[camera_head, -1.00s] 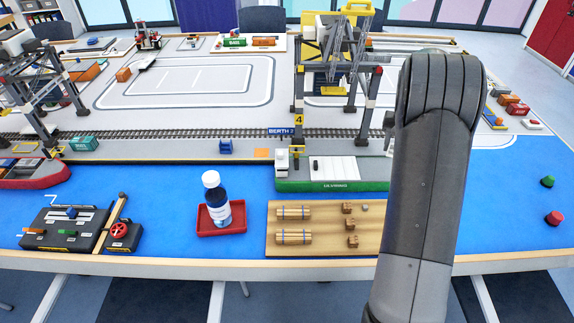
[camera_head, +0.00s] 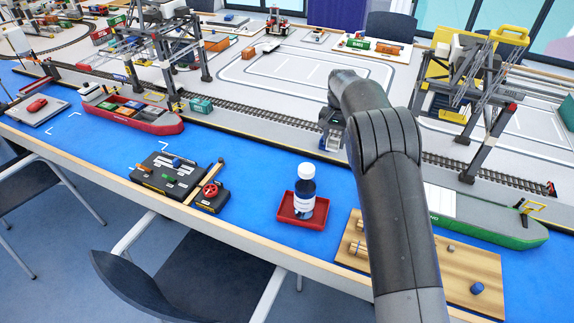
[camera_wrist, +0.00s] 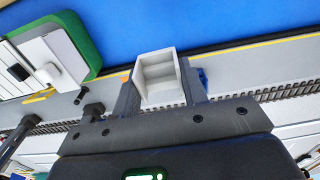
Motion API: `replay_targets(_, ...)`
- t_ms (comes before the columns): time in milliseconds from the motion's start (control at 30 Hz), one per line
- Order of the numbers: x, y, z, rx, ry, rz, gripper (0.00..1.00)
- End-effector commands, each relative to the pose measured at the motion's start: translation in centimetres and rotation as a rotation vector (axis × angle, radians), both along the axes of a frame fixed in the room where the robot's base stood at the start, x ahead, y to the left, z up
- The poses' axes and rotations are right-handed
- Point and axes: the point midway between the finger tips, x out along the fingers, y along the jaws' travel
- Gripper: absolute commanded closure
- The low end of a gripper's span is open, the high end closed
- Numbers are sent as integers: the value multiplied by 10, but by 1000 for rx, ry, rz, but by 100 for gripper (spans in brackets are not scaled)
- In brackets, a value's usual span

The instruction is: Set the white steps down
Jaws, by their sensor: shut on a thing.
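The white steps (camera_wrist: 160,72) are a small, pale, stepped block seen close up in the wrist view. My gripper (camera_wrist: 160,88) is shut on them, with one dark finger at each side. They appear above the grey quay strip (camera_wrist: 232,62); whether they touch it I cannot tell. In the head view my gripper (camera_head: 332,128) is partly hidden by my arm, over the quay near the rail track.
A blue object (camera_wrist: 203,76) lies just right of my gripper in the wrist view. The green ship (camera_wrist: 78,42) is at upper left. In the head view, a gantry crane (camera_head: 475,85) stands right of my arm, and a bottle (camera_head: 305,190) stands in a red tray (camera_head: 318,217).

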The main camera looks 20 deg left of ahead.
Motion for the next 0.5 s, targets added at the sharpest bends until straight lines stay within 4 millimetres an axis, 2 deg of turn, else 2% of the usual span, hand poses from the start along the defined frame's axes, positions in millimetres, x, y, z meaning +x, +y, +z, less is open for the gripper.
replay_targets(33, -3, 16, -3, -1, -1, -1, 83)
replay_targets(100, -6, 30, -6, -1, -2, -10, 83)
replay_targets(267, -11, 51, -12, -1, -1, -19, 83)
replay_targets(500, -15, 99, -42, -2, 0, -18, 83)
